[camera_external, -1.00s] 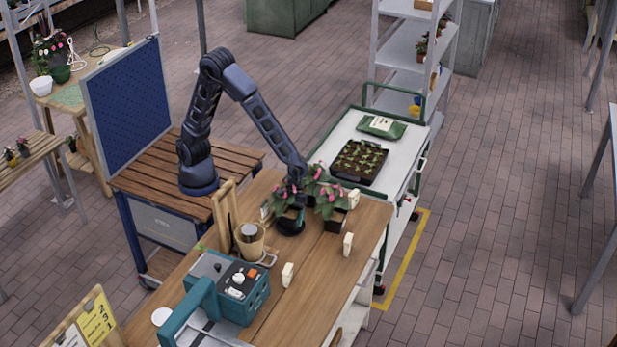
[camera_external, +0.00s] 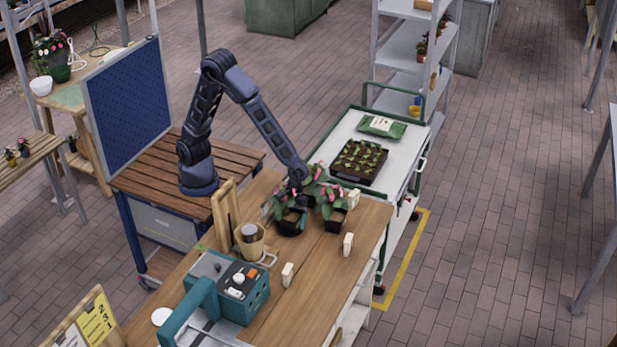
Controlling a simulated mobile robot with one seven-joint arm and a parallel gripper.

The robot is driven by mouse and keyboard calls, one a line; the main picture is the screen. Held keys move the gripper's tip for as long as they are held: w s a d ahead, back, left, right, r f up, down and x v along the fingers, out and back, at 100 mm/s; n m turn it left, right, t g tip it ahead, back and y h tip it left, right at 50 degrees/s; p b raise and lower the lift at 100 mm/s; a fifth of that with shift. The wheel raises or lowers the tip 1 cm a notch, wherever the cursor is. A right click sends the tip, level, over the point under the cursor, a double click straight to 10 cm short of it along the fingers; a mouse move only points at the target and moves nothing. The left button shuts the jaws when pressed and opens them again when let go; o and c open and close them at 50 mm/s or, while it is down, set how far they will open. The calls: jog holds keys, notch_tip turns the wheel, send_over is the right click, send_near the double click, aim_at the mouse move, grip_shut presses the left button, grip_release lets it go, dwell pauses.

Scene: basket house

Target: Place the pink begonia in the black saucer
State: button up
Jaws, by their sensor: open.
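A pink-flowered begonia (camera_external: 281,207) in a dark pot stands in or over the black saucer (camera_external: 290,230) on the wooden bench; I cannot make out exactly how the pot's base sits in it. A second pink-flowered plant (camera_external: 333,202) in a dark square pot stands just to its right, and the foliage of the two overlaps. My gripper (camera_external: 299,190) is open, just above and behind the begonia on the left, among its upper leaves. Its fingertips are partly hidden by leaves.
On the bench (camera_external: 262,325) are a teal box device (camera_external: 245,290), a beige pot (camera_external: 250,241), a wooden upright (camera_external: 227,215) and several small cream tags (camera_external: 348,244). Behind stands a cart (camera_external: 345,130) with a seedling tray (camera_external: 359,161).

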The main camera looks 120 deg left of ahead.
jog(key=v, duration=1.2)
jog(key=s+a+r+m+t+y, duration=0.1)
jog(key=s+a+r+m, duration=0.2)
jog(key=s, duration=0.8)
jog(key=s+a+r+m+t+y, duration=0.2)
jog(key=s+r+m, duration=0.4)
jog(key=s+m, duration=0.3)
jog(key=s+a+r+m+t+y, duration=0.1)
jog(key=s+a+r+m, duration=0.4)
jog(key=s, duration=0.7)
jog(key=shift+s+r+m+t, duration=0.3)
jog(key=shift+r+m, duration=0.05)
jog(key=shift+m, duration=0.15)
